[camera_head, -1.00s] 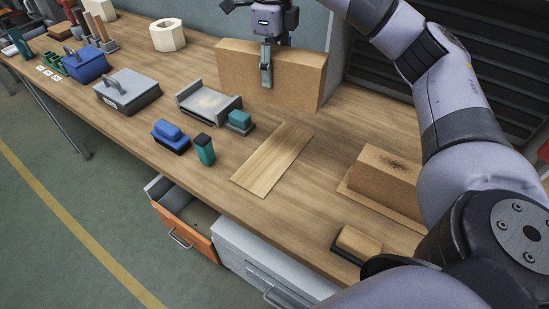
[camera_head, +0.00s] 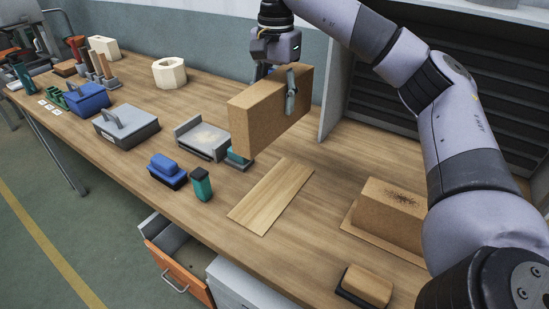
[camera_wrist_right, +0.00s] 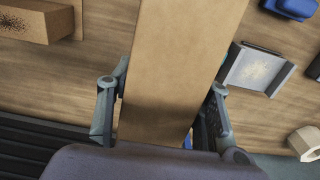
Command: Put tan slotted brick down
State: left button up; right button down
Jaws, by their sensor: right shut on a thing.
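A large tan brick (camera_head: 262,108) is in my right gripper (camera_head: 291,88), its long face turned obliquely in the head view. It appears held above the workbench (camera_head: 330,180), behind the light wooden board (camera_head: 270,195). In the right wrist view the brick (camera_wrist_right: 180,70) fills the space between the two fingers (camera_wrist_right: 163,110), which press on its sides. No slot shows on the visible faces. My left gripper is not in view.
A second tan brick (camera_head: 392,212) with a dark speckled top sits on a thin board at right. The light wooden board is bare.

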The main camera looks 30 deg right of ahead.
notch_tip(320, 180, down, 6)
jog(key=shift+r+b, duration=0.1)
jog(key=shift+b, duration=0.95)
jog(key=shift+f+p, duration=0.55)
jog(key=shift+f, duration=6.45)
jog(key=shift+f, duration=0.15)
jog(key=c, duration=0.8)
grip_release()
